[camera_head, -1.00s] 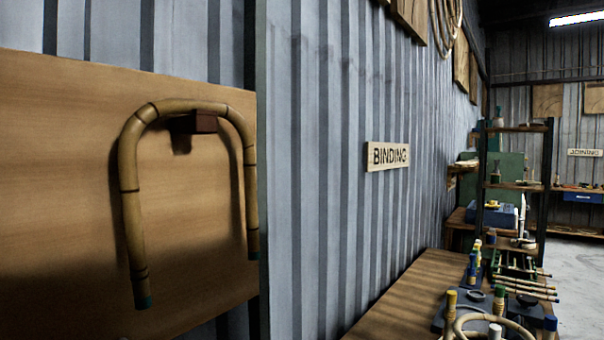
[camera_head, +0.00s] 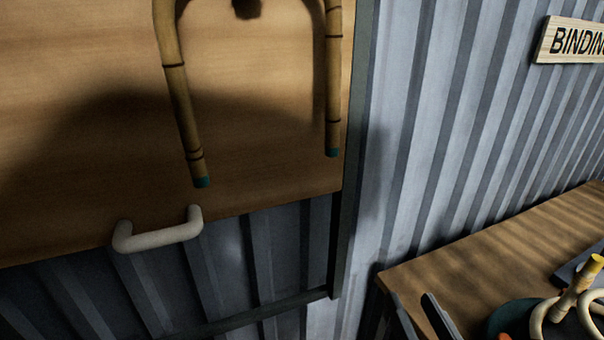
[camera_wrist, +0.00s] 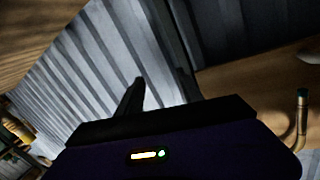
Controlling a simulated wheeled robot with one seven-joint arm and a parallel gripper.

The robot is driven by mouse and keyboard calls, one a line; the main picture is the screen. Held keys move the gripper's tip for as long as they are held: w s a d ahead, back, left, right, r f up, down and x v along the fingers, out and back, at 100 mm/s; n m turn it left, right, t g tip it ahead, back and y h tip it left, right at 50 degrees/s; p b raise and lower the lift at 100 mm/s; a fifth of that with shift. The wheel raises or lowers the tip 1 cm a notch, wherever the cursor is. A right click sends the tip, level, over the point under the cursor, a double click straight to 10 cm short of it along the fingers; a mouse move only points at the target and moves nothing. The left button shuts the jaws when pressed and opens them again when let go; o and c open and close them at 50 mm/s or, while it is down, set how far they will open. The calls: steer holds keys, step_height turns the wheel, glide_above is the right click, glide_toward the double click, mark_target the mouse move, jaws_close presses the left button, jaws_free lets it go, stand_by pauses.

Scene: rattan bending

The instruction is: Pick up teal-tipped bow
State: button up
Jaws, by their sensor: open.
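The teal-tipped bow (camera_head: 178,85) is a tan cane U with dark bands, hanging in front of a wooden board. Its two legs point down and end in teal tips; its arched top is cut off above the head view. My gripper (camera_head: 420,312) shows as two dark, separated fingers at the bottom of the head view, below and right of the bow and apart from it. In the wrist view my gripper (camera_wrist: 161,88) is open, with nothing visible between its fingers.
The wooden board (camera_head: 90,170) has a pale handle-like bar (camera_head: 160,238) at its lower edge. Corrugated metal wall (camera_head: 450,130) lies to the right, with a BINDING sign (camera_head: 575,40). A wooden bench (camera_head: 500,240) at lower right carries rings and a yellow-topped peg.

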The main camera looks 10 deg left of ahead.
steer(key=w+a+r+n+y+p, duration=0.1)
steer(key=w+a+r+y, duration=0.15)
steer(key=r, duration=0.55)
steer(key=w+a+r+n+y, duration=0.1)
steer(key=w+a+r+n, duration=0.1)
steer(key=a+r, duration=0.35)
steer(key=n+g+y+p, duration=0.1)
steer(key=n+y+p, duration=0.1)
steer(key=n, duration=0.1)
glide_toward(337, 73)
steer(key=a+x, duration=0.1)
steer(key=x, duration=0.3)
steer(key=shift+h, duration=0.25)
steer(key=x, duration=0.3)
steer(key=p+x, duration=0.1)
steer(key=x, duration=0.2)
steer(key=shift+w+d, duration=0.25)
steer(key=shift+w, duration=0.05)
jaws_close()
